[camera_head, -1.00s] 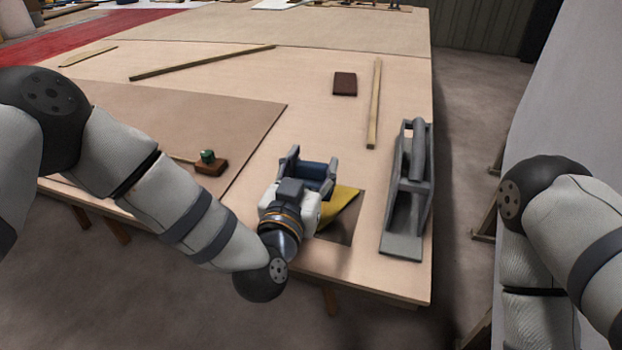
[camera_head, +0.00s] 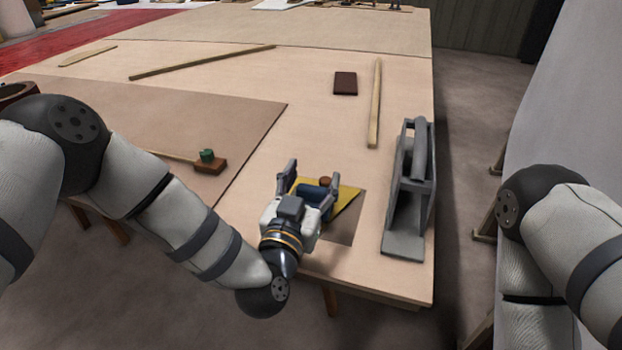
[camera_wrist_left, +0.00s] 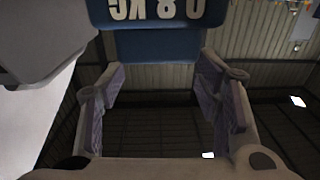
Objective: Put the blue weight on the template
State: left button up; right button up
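The blue weight (camera_head: 314,196) is between the fingers of my left gripper (camera_head: 309,188), which appears shut on it near the fingertips. The yellow template (camera_head: 347,200) lies near the table's front right corner, partly hidden by the gripper and weight. A brown knob (camera_head: 325,182) shows just behind the weight. I cannot tell whether the weight touches the template. My right gripper is out of view.
A wooden block with a green top (camera_head: 208,162) lies left. A brown block (camera_head: 345,83) and wooden strips (camera_head: 375,105) lie farther back.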

pick_arm(q)
jog(key=shift+o, duration=0.7)
jog(key=shift+s+f, duration=0.2)
jog(key=shift+f, duration=0.75)
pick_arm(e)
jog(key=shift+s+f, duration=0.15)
pick_arm(q)
jog(key=shift+r, duration=0.55)
jog(key=v, duration=0.4)
jog(key=p+v, duration=0.1)
jog(key=v, duration=0.2)
jog(key=r+v, duration=0.1)
jog(key=v, duration=0.3)
jog(key=shift+s+p, duration=0.3)
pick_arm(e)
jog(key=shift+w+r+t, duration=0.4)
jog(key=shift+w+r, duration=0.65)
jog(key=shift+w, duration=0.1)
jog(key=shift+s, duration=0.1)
